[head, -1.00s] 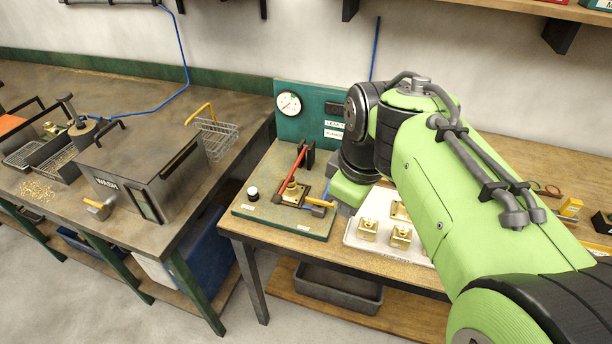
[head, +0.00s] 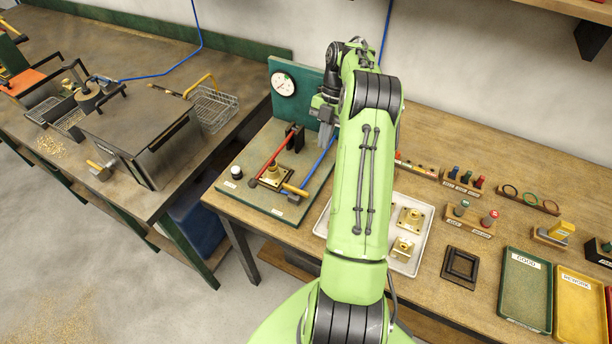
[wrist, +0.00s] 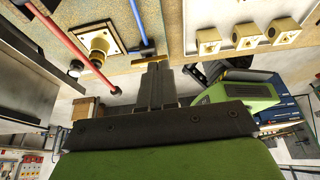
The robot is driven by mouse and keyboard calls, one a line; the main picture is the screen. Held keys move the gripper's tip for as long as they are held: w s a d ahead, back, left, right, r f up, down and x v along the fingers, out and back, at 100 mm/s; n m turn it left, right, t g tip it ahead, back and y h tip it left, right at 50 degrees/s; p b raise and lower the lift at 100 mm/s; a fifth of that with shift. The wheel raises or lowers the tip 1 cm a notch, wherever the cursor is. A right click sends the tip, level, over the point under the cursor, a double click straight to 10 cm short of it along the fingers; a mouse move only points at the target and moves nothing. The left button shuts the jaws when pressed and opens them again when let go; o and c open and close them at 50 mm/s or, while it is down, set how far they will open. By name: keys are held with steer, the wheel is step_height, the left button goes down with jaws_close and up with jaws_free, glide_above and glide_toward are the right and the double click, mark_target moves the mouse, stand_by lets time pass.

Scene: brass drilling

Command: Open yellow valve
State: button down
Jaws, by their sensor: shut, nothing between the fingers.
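The yellow valve handle (head: 295,190) sticks out at the front of the green test board, with a dark block at its end. It also shows in the wrist view (wrist: 143,50), just beyond my fingertips. My gripper (head: 326,136) is above the right part of the board, beside the blue lever (head: 321,163). In the wrist view my gripper (wrist: 156,66) has its fingers together, with nothing seen between them. The fingertips overlap the handle's edge in that picture; I cannot tell whether they touch it.
A red lever (head: 276,152) slants over a brass fitting (head: 273,174) on the board. A gauge (head: 283,84) is on the upright panel behind. A white tray (head: 424,238) with brass parts stands to the right.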

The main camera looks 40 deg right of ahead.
mark_target(296, 191)
steer(key=x, duration=1)
steer(key=shift+f+b, duration=0.3)
steer(key=shift+b, duration=0.05)
steer(key=a, duration=0.1)
steer(key=s+a, duration=0.1)
steer(key=a, duration=0.1)
steer(key=shift+s+a+r, duration=0.15)
steer(key=shift+a+r, duration=0.1)
steer(key=shift+a, duration=0.05)
steer(key=shift+d, duration=0.1)
